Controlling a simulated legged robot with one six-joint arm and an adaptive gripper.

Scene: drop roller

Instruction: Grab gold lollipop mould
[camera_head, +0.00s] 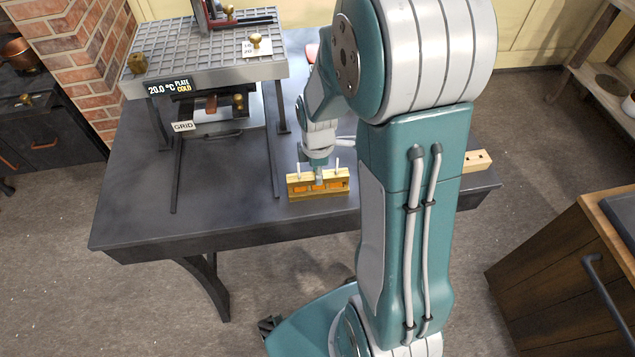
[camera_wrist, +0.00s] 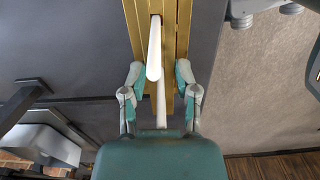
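The gold lollipop mould (camera_head: 294,188) sits near the front edge of the dark table, with orange-filled windows in its front and white sticks standing up from it. In the wrist view the mould (camera_wrist: 133,12) runs up the picture as a gold bar, with white sticks pointing at the camera. My gripper (camera_head: 318,172) is directly above the mould, pointing down. In the wrist view its fingers (camera_wrist: 160,80) are spread apart, one on each side of the mould. I cannot tell whether they touch it.
The dark table (camera_head: 135,210) has bare room at its front left. A grey grid plate stand (camera_head: 195,72), with a display and brass knobs, stands at the back left. A light wooden block with holes (camera_head: 478,160) lies at the table's right edge, partly behind my arm.

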